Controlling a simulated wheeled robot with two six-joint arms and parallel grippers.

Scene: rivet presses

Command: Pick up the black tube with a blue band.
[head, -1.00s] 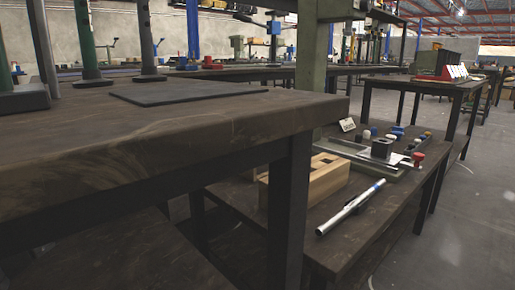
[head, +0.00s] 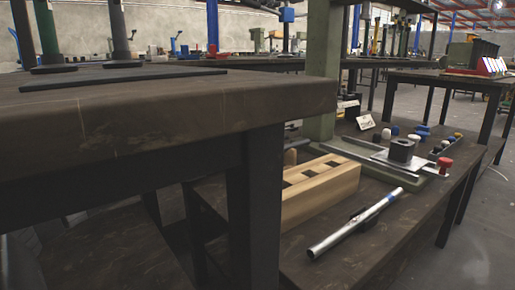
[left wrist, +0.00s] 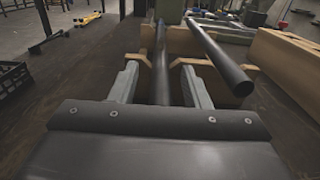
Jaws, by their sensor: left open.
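In the head view, a tube with a blue band (head: 352,222) lies slanted on the lower table at the right. It looks silvery, with the band near its far end and a small dark piece beside its middle. In the left wrist view, my left gripper (left wrist: 159,68) is open. A dark tube (left wrist: 161,75) runs lengthwise between its two grey fingers; contact with them cannot be told. A second dark tube (left wrist: 220,55) slants to the right of the fingers, its round end towards me. My right gripper is in no view.
A wooden block with square holes (head: 318,190) stands left of the banded tube. Behind it are a grey-green fixture (head: 425,175) and a red knob (head: 445,164). A higher dark tabletop (head: 150,112) fills the left foreground. A black crate (left wrist: 12,85) stands at the wrist view's left.

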